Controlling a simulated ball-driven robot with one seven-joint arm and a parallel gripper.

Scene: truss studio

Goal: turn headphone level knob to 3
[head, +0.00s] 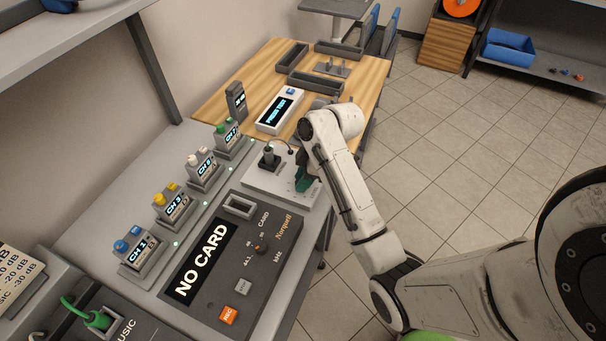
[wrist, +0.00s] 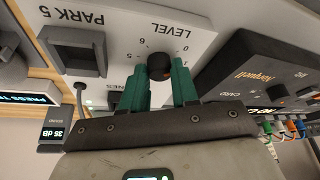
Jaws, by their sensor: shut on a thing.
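The headphone level knob (wrist: 161,61) is a dark round knob with an orange mark, on a white panel (wrist: 118,22) printed LEVEL, seen upside down in the wrist view. Digits 0, 1 and 6 show around it; the fingers and knob hide others, and I cannot read its setting for sure. My gripper (wrist: 165,74) has its two green fingers on either side of the knob, shut on it. In the head view my gripper (head: 303,180) is at the right edge of the white headphone box (head: 262,180), and the knob is hidden there.
A black plug with a cable (head: 268,157) stands on the box beside my gripper. The dark NO CARD recorder (head: 250,250) adjoins it in front. Several channel modules (head: 173,205) line the left. The white PRESS TEST device (head: 280,111) is behind on the wooden table.

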